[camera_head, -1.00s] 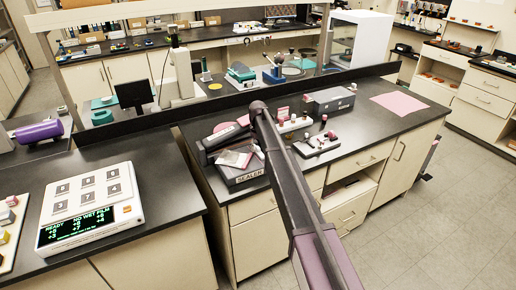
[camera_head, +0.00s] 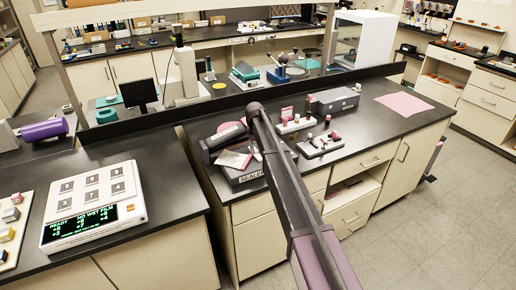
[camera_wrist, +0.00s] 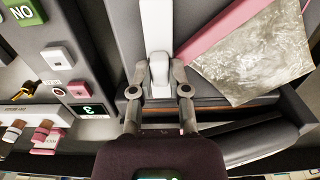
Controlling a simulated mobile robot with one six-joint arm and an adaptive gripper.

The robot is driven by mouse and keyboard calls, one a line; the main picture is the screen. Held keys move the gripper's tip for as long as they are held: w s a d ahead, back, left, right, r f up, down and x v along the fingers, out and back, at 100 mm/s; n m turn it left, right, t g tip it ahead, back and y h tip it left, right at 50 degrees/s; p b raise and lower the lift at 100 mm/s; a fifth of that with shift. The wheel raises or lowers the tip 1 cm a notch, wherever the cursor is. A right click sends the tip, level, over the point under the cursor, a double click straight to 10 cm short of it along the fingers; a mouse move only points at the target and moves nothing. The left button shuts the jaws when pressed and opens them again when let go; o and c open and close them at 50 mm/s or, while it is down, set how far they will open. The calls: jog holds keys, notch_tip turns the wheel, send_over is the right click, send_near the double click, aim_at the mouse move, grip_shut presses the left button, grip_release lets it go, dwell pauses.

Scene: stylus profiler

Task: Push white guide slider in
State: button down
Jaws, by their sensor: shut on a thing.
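In the wrist view, the white guide slider (camera_wrist: 158,69) is a small pale block at the end of a white strip on a grey machine. My gripper (camera_wrist: 158,80) is shut on it, with one finger on each side. In the head view, the machine marked SEALER (camera_head: 250,173) stands on the middle bench. My arm hides the slider and my gripper there.
In the wrist view, a silvery pouch (camera_wrist: 255,55) and a pink strip (camera_wrist: 212,32) lie right of the slider. In the head view, a small tray (camera_head: 320,146) stands right of the sealer.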

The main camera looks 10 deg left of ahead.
jog(key=shift+s+a, duration=0.15)
jog(key=c, duration=0.6)
grip_release()
jog(key=shift+a, duration=0.1)
